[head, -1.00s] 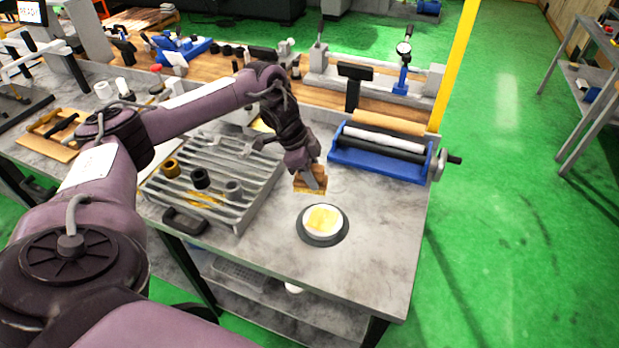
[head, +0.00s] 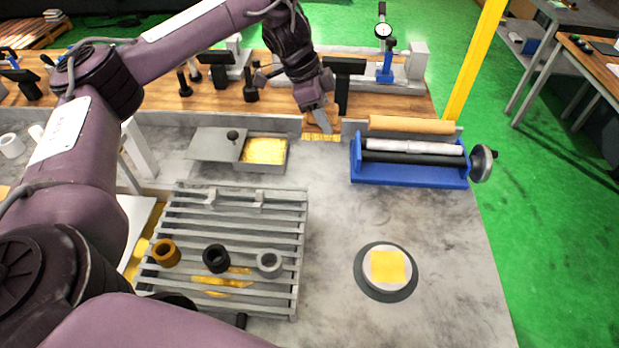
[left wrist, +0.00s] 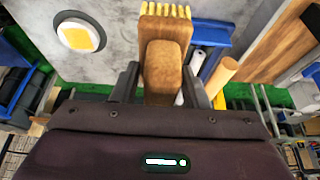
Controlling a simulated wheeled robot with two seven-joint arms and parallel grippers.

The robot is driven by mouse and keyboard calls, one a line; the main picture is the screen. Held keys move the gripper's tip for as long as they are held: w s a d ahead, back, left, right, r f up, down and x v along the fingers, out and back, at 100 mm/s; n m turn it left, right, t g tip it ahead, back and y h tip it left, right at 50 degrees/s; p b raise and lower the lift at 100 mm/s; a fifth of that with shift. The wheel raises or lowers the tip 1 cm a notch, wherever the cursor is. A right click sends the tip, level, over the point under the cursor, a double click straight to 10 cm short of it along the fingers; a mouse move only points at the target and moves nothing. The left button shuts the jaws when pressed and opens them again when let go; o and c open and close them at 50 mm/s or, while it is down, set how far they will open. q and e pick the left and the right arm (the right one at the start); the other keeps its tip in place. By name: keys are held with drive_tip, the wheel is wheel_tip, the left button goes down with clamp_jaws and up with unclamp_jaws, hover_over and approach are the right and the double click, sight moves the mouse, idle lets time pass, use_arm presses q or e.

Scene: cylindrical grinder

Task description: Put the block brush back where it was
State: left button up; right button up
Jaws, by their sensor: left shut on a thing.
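The block brush (head: 321,127) has a brown wooden body and pale yellow bristles. My left gripper (head: 318,116) is shut on it, near the back edge of the grey table top in the head view, between the box with yellow contents and the blue roller unit. In the left wrist view the brush (left wrist: 164,70) sits between the two fingers (left wrist: 162,88), with its bristles at the top of the picture. Whether the bristles touch the table cannot be told. My right gripper is not in view.
The blue roller unit (head: 408,175) stands to the right of the brush. A grey box (head: 263,152) with yellow contents lies to the left. A slatted rack (head: 250,238) holds several rings. A round plate (head: 388,290) with a yellow square lies in front. The table between is clear.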

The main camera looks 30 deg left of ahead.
use_arm(q)
drive_tip(key=f+b, duration=0.1)
drive_tip(key=f, duration=0.4)
drive_tip(key=f+b, duration=0.1)
drive_tip(key=f, duration=0.4)
drive_tip(key=d+f+b, duration=0.1)
drive_tip(key=f+b, duration=0.1)
drive_tip(key=f, duration=0.4)
wheel_tip(320, 180, down, 4)
drive_tip(key=shift+a+r, duration=0.1)
drive_tip(key=shift+r, duration=0.15)
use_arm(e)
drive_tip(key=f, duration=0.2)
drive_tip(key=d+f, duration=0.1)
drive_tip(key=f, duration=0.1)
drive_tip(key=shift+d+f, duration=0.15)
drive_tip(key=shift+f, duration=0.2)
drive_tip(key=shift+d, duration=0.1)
use_arm(q)
drive_tip(key=o, duration=0.4)
drive_tip(key=shift+s+f, duration=0.1)
drive_tip(key=shift+f, duration=0.05)
drive_tip(key=o, duration=0.5)
